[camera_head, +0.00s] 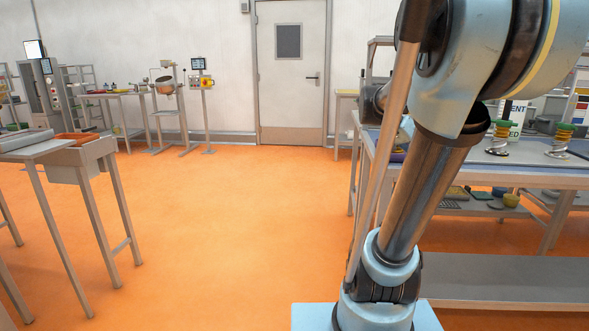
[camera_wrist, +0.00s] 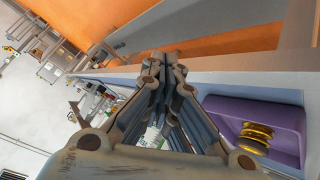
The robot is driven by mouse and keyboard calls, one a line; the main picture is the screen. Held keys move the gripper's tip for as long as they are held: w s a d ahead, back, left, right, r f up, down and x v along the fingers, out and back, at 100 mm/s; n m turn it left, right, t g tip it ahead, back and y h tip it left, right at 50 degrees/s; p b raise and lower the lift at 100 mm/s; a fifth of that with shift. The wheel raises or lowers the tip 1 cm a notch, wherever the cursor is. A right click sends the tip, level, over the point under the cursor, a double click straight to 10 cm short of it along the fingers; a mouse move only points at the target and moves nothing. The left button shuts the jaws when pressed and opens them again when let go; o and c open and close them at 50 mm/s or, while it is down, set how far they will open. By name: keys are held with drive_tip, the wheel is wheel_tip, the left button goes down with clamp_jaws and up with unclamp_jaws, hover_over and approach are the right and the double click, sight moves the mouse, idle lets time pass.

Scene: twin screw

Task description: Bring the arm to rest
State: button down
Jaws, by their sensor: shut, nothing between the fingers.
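My gripper (camera_wrist: 163,62) shows in the wrist view with its fingers shut and nothing between them. Its tips are near the edge of the workbench in that tilted view. A purple tray (camera_wrist: 222,110) with a brass-coloured ridged part (camera_wrist: 256,138) in it lies to the right of the fingers. My arm stands folded on the right side of the head view, in front of the workbench (camera_head: 535,180). The gripper itself cannot be made out in the head view.
Two upright silver spiral parts (camera_head: 498,142) with green and yellow tops stand on the workbench. A lower shelf (camera_head: 505,280) runs beneath it. Grey tables (camera_head: 35,152) stand at the left. Open orange floor (camera_head: 210,230) lies between, with a closed door (camera_head: 291,85) behind.

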drive_tip(key=s+a+f+n+t+y, duration=0.1)
drive_tip(key=s+a+f+n+y, duration=0.3)
drive_tip(key=s+a+f, duration=0.3)
drive_tip(key=s+a+f+n+y, duration=0.5)
drive_tip(key=s+a+f+n, duration=0.2)
drive_tip(key=a+f, duration=0.6)
drive_tip(key=shift+a+f+t, duration=0.4)
drive_tip(key=shift+s, duration=0.1)
